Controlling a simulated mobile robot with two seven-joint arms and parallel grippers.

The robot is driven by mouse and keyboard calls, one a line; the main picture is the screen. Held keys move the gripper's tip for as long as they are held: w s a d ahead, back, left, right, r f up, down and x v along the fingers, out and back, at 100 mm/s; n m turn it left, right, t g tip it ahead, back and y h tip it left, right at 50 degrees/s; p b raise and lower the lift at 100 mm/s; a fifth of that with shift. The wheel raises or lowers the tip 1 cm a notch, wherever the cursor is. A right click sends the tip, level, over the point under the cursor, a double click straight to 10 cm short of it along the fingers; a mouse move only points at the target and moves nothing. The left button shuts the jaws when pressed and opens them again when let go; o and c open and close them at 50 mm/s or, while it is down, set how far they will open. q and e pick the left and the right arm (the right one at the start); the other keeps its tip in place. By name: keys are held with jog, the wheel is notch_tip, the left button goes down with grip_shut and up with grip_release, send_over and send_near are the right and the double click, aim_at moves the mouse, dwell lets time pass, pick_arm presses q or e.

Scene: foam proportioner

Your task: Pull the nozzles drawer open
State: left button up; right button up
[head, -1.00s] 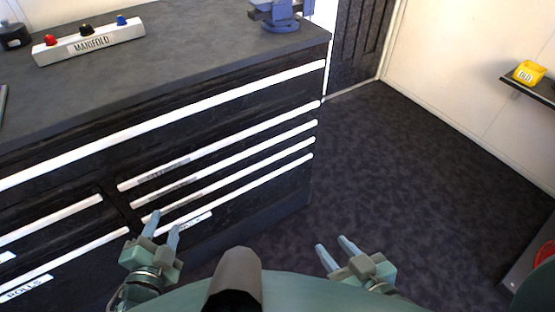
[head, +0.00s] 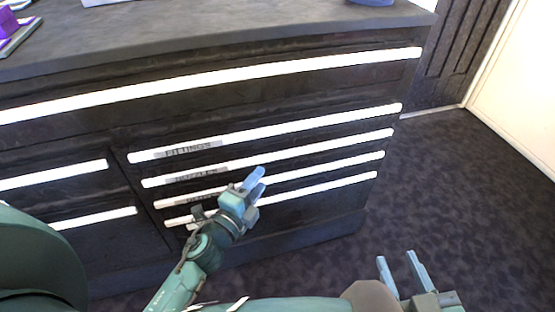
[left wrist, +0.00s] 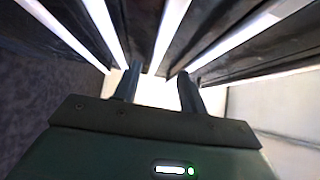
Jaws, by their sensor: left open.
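The nozzles drawer looks to be the second one down in the right-hand stack of the dark cabinet; its label is blurred. Its long white handle (head: 310,150) shows in the head view, and the drawer looks shut. My left gripper (head: 259,180) is open and empty in front of the stack, its fingertips overlapping the third handle in the picture. In the left wrist view my left gripper (left wrist: 158,83) has its fingers apart, pointing toward several white handles; which one is nozzles I cannot tell. My right gripper (head: 397,257) is open and empty over the floor at lower right.
The fittings-like labelled drawer (head: 270,132) is above, with more drawers below. A wide top drawer (head: 220,85) spans the cabinet. Shorter drawers (head: 55,175) stand at left. The dark worktop (head: 240,30) is above. Floor (head: 460,190) at right is clear.

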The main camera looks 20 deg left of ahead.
aim_at(277, 158)
pick_arm(q)
jog(key=w, duration=0.3)
jog(key=w+d, duration=0.1)
jog(key=w, duration=0.5)
jog(key=shift+d+b, duration=0.3)
jog(key=shift+d, duration=0.05)
jog(key=shift+c, duration=0.3)
grip_shut()
